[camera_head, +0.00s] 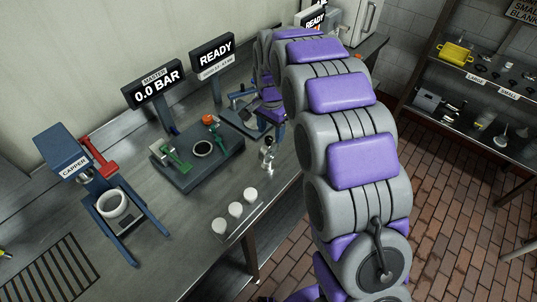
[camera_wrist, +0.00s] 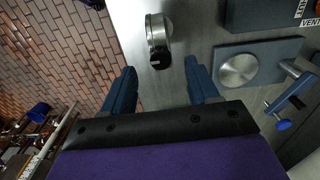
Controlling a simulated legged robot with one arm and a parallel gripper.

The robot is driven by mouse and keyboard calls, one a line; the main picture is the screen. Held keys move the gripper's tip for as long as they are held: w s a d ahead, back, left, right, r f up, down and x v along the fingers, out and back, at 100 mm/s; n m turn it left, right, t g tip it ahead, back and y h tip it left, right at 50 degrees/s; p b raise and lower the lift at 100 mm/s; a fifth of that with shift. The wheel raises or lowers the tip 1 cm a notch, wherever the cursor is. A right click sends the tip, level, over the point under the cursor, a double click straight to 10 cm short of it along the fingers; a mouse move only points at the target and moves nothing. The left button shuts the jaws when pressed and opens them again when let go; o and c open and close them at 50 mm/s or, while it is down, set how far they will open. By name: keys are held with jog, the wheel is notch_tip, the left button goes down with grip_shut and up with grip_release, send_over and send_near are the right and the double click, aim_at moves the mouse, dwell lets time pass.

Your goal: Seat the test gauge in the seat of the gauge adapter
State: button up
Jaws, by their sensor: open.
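A silver round-bodied piece with a black end (camera_wrist: 158,40), probably the test gauge, is on the bench near its front edge in the wrist view. It appears to be the small metal piece (camera_head: 267,153) in the head view. My gripper (camera_wrist: 161,80) is open, its blue fingers apart and the silver piece beyond their tips, not gripped. Which fixture is the gauge adapter is unclear: a grey plate with a silver disc (camera_wrist: 240,70) is right of the fingers, and a dark block (camera_head: 185,180) bears a round ring and green lever.
A blue capper (camera_head: 63,160) with a white cup stands at the left. Three white caps (camera_head: 235,209) lie near the front edge. Displays read 0.0 BAR (camera_head: 155,88) and READY (camera_head: 214,54). A blue clamp (camera_wrist: 290,95) rises beside the plate. A shelf stands across the floor.

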aim_at(269, 138)
jog(key=shift+f, duration=0.5)
jog(key=f, duration=0.2)
jog(key=a+f+b, duration=0.1)
jog(key=f, duration=0.1)
jog(key=shift+s+a+f, duration=0.1)
jog(key=shift+s+f, duration=0.1)
jog(key=shift+f, duration=0.2)
jog(key=shift+f+b, duration=0.25)
jog(key=shift+b, duration=0.05)
jog(key=shift+d+r, duration=0.1)
jog(key=shift+d, duration=0.35)
jog(key=shift+c, duration=0.4)
jog(key=shift+a, duration=0.3)
jog(key=c, duration=0.8)
jog(key=shift+d, duration=0.15)
grip_shut()
